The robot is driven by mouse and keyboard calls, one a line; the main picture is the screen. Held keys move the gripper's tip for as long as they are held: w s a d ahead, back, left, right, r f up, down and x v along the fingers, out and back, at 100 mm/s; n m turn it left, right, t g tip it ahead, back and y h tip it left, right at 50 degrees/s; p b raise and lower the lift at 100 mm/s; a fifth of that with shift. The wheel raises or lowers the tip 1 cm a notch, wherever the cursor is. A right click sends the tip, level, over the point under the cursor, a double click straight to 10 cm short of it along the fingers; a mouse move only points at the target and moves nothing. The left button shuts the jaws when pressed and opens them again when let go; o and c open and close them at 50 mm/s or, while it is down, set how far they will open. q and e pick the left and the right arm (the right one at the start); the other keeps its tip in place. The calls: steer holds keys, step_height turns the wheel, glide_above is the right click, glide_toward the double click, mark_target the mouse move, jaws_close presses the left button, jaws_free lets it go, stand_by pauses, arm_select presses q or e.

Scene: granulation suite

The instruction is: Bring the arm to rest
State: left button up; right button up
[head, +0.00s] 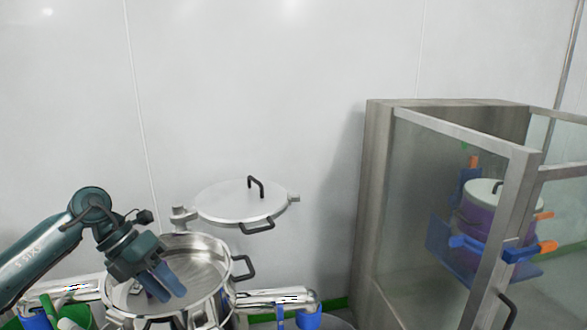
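My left arm comes in from the left edge. Its gripper (171,290) points down and to the right, over the open steel vessel (211,250). Its two blue fingers lie side by side, close together, with nothing visible between them. From this angle I cannot tell whether they touch the vessel's inside. My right arm and gripper are not in view.
The vessel's round lid (225,205) stands open behind the bowl, with a black handle on top. A black handle (245,268) juts from the vessel's right side. A glass-and-steel enclosure (380,200) at right holds a purple lidded container (475,216). A green bin (75,315) is at lower left.

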arm_select(q)
steer(key=s+d+n+t+h+p, duration=0.1)
steer(key=s+d+n+t+h, duration=0.2)
steer(key=d+h, duration=0.45)
steer(key=s+d+n+t+h+p, duration=0.1)
steer(key=s+d+n+t+h, duration=0.25)
steer(key=d, duration=0.75)
steer(key=s+a+f+n+t+y+p, duration=0.1)
steer(key=s+a+f+n+y, duration=0.2)
steer(key=n, duration=0.6)
steer(key=s+a+f+n+t+y+p, duration=0.1)
steer(key=s+a+f+n+t+y, duration=0.1)
steer(key=s+f+n+y, duration=0.4)
steer(key=s+a+f+n+t+y+p, duration=0.1)
steer(key=s+a+f+n+y, duration=0.2)
steer(key=f+n, duration=0.8)
steer(key=s+n+y, duration=0.2)
steer(key=n, duration=0.1)
steer(key=shift+s+a+y, duration=0.25)
steer(key=shift+a+y, duration=0.05)
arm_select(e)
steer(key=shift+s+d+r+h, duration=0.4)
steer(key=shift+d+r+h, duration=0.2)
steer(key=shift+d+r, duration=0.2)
arm_select(q)
steer(key=shift+f+n+t, duration=0.1)
steer(key=shift+n+t, duration=0.15)
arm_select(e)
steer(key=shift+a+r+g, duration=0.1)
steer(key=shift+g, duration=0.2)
